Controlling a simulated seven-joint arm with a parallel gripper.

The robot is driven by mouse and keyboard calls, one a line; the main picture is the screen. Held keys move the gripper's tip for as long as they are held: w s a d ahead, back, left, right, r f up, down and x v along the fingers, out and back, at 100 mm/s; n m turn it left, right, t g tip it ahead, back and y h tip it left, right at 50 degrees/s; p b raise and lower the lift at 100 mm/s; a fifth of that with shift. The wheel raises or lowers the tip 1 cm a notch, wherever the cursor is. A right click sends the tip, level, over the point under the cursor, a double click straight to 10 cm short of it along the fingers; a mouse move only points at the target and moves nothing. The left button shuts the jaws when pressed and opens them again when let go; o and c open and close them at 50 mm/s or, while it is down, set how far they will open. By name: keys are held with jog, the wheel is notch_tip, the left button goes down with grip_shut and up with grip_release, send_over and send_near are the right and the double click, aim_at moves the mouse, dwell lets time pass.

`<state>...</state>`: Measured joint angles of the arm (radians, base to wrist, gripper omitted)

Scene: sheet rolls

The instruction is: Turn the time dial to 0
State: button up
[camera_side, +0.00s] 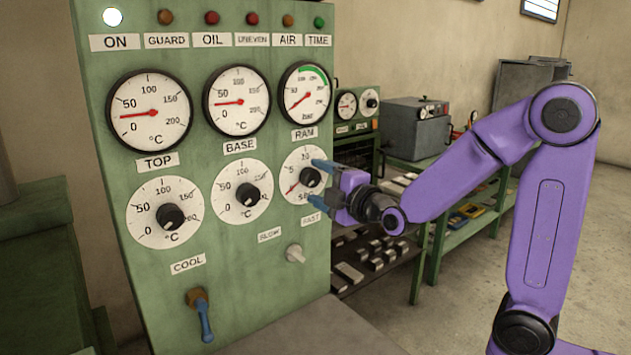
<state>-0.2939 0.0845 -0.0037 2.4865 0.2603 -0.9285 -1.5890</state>
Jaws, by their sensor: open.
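The dial at the right end of the lower row (291,174) has a white face, a black knob (311,177) and small numbers. I take it for the time dial, though no TIME label shows beside it. A red mark on it points to the lower left; the number there is too small to read. My gripper (319,183) is open at this dial, its blue fingers above and below the knob. Whether they touch it cannot be told. The gripper covers part of the dial's right side.
Two more dials (142,219) (222,192) stand to the left on the green panel (240,290), with three gauges above, including the RAM gauge (305,80). A grey switch (296,254) and blue-handled lever (203,320) stick out below. Shelves stand behind my gripper.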

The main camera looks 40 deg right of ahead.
notch_tip(320, 180, up, 7)
jog(key=s, duration=0.1)
dwell(0.3)
dwell(0.4)
jog(key=s+a+f+g+y, duration=0.6)
jog(key=s+a+f+g, duration=0.3)
jog(key=s+f, duration=0.4)
jog(key=s+d+f+m+g+h, duration=0.1)
jog(key=s+d+f+g+h, duration=0.1)
jog(key=s, duration=0.5)
jog(key=s+d+f+m+g+h, duration=0.1)
jog(key=s+d+f+g, duration=0.2)
jog(key=s+d, duration=0.3)
jog(key=s+d+f+m+g+h, duration=0.1)
jog(key=s+d+f+g+h, duration=0.1)
jog(key=s, duration=0.8)
jog(key=shift+d+f+m+g+h, duration=0.35)
jog(key=shift+d+f+g, duration=0.3)
jog(key=shift+d+g, duration=0.3)
